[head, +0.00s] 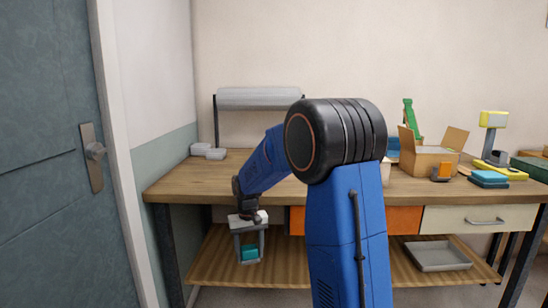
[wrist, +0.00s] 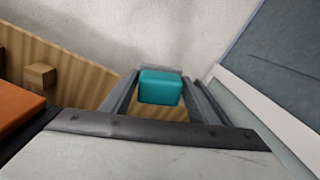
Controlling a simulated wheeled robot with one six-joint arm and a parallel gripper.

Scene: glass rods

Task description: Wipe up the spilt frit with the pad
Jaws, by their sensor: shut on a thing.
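My gripper (head: 249,256) points down at the left front of the workbench, below the level of its top. It is shut on a teal pad (head: 249,252), held between the two grey fingers. In the wrist view the pad (wrist: 160,87) sits between the fingertips of my gripper (wrist: 160,80), with the striped wooden lower shelf behind and to the left. I cannot tell whether the pad touches anything below it. I cannot make out any spilt frit in either view.
An open cardboard box (head: 430,160), a teal-blue stack (head: 489,179) and a yellow-topped device (head: 493,120) stand at right. A grey tray (head: 438,256) lies on the lower shelf (head: 205,270). A door (head: 50,150) is at left.

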